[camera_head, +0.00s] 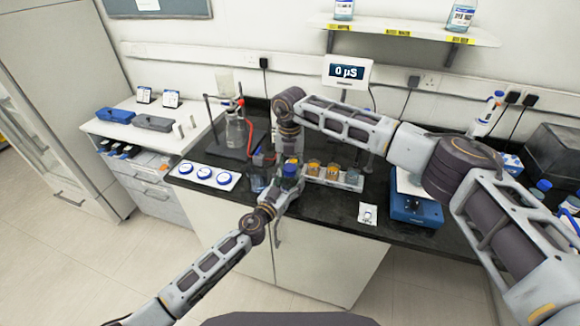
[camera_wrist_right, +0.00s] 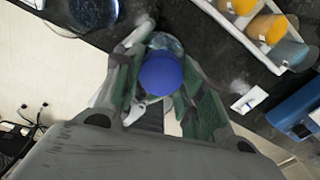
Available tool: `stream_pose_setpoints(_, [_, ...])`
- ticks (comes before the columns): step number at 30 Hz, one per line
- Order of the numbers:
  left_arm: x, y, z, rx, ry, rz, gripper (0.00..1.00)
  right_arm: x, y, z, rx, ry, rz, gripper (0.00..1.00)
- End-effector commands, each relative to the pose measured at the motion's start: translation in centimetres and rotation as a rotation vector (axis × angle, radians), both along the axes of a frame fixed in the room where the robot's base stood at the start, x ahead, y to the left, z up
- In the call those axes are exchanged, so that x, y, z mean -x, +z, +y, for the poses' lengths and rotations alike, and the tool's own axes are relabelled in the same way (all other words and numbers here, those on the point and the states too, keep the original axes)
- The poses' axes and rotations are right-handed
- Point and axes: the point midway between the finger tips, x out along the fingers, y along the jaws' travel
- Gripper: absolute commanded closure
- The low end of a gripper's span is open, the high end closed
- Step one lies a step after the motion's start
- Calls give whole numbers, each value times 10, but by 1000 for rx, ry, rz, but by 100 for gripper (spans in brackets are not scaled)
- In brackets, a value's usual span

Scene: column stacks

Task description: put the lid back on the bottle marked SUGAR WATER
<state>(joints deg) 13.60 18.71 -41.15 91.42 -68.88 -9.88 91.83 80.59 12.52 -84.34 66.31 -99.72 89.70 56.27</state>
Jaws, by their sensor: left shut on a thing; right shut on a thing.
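A blue lid (camera_wrist_right: 160,74) sits between the green-padded fingers of my right gripper (camera_wrist_right: 158,92), which is shut on it. In the head view the lid (camera_head: 291,170) shows just below my right gripper (camera_head: 290,160), which points down. A clear bottle (camera_wrist_right: 166,42) shows partly beyond the lid in the right wrist view. My left gripper (camera_head: 282,192) reaches in from the front at the bottle's height and is shut, apparently around the bottle. The fingers hide most of the bottle. I cannot read its marking or tell whether the lid is seated on it.
A white rack (camera_head: 345,184) of orange-filled beakers stands close on the right. A white tray (camera_head: 190,179) with blue-rimmed discs lies left. A blue device (camera_head: 418,211) and a small white dish (camera_head: 367,214) are further right. A flask (camera_head: 236,132) stands behind. The dark counter's front edge is near.

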Motion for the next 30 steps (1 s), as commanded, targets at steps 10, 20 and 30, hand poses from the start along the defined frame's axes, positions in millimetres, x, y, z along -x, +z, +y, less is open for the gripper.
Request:
stream_pose_setpoints(10, [0,-1,1,0,2,1,100,0,0,2,-1,-286,2,71])
stream_pose_setpoints(20, [0,-1,1,0,2,1,100,0,0,3,-1,-559,1,71])
stream_pose_setpoints(30, [0,-1,1,0,1,1,100,-1,0,4,-1,-841,1,71])
